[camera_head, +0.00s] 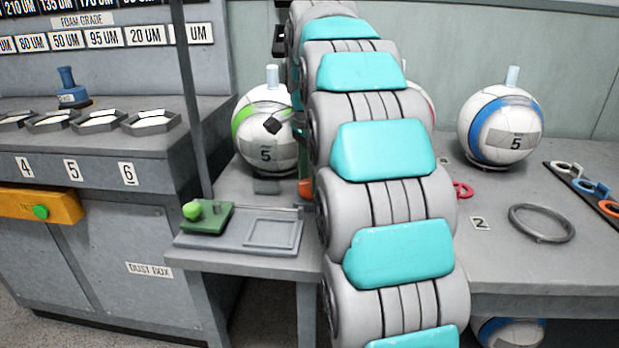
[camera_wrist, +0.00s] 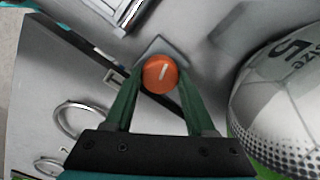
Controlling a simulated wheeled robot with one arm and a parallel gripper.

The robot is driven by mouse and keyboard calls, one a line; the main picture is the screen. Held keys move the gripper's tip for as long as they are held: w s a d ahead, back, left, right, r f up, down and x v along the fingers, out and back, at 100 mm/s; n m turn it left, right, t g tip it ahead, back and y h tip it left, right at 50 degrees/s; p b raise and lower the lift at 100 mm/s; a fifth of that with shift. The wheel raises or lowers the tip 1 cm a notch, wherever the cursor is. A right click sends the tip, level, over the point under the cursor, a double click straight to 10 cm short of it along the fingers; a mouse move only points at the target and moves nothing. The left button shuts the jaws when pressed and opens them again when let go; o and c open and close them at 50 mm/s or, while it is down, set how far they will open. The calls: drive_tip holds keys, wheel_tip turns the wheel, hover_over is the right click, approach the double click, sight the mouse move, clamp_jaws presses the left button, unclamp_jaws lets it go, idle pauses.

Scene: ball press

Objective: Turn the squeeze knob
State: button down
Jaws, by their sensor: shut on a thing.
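The squeeze knob is a round orange knob (camera_wrist: 160,73) with a white line on top, seen from above in the wrist view. The line stands nearly upright in the picture, leaning slightly right. My gripper (camera_wrist: 160,82) has two green fingers, shut on the knob's left and right sides. The knob sits in front of a grey squarish plate. In the head view a small orange part (camera_head: 305,190), likely the knob, shows at the left edge of my arm. My arm hides the rest, and my fingers are not clear there.
A white ball with a green stripe (camera_head: 257,145) stands close by, and right of my fingers in the wrist view (camera_wrist: 285,110). A blue-striped ball (camera_head: 499,124), a grey ring (camera_head: 542,223) and a rack of small rings (camera_head: 590,190) lie right. A green block (camera_head: 208,218) sits left.

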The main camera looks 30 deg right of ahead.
drive_tip(key=shift+r, duration=0.1)
drive_tip(key=shift+c, duration=1.2)
unclamp_jaws()
